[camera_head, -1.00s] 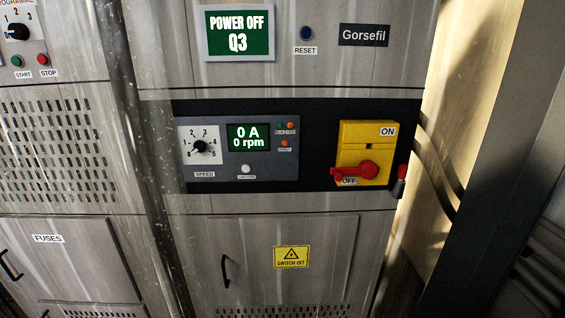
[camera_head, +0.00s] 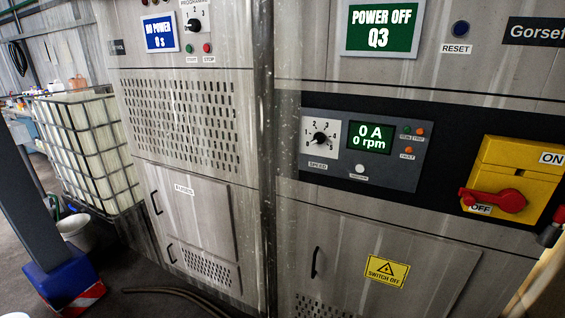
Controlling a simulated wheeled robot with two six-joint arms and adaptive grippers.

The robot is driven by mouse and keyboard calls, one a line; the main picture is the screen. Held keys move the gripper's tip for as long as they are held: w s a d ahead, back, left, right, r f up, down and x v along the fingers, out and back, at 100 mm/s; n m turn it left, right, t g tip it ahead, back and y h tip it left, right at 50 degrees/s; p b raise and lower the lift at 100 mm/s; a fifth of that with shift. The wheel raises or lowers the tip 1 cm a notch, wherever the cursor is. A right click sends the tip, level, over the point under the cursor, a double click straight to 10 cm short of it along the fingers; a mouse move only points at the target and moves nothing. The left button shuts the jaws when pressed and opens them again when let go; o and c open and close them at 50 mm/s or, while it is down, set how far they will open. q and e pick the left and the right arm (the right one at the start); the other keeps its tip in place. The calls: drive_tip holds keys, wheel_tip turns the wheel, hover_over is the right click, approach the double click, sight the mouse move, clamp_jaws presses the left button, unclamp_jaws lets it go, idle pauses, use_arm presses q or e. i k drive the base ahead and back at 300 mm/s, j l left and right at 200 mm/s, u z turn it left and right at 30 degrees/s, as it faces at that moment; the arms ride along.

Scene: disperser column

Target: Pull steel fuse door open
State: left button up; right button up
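The steel fuse door (camera_head: 194,214) is at the lower left of the cabinet front, with a small white label (camera_head: 184,190) that is hard to read now. It looks shut, flush with the cabinet. A dark vertical handle (camera_head: 156,202) sits on its left side. Neither of my grippers is in view.
Right of it is another steel door (camera_head: 375,270) with a "SWITCH OFF" sign (camera_head: 386,271). A yellow switch box (camera_head: 515,180) has its red lever near OFF. A caged white tank (camera_head: 90,150), a bucket (camera_head: 76,232), a post (camera_head: 38,205) and a floor hose (camera_head: 180,292) are at left.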

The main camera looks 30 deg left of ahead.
sight(197, 210)
drive_tip(key=u, duration=1.7)
drive_tip(key=i+j, duration=1.2)
drive_tip(key=j, duration=0.15)
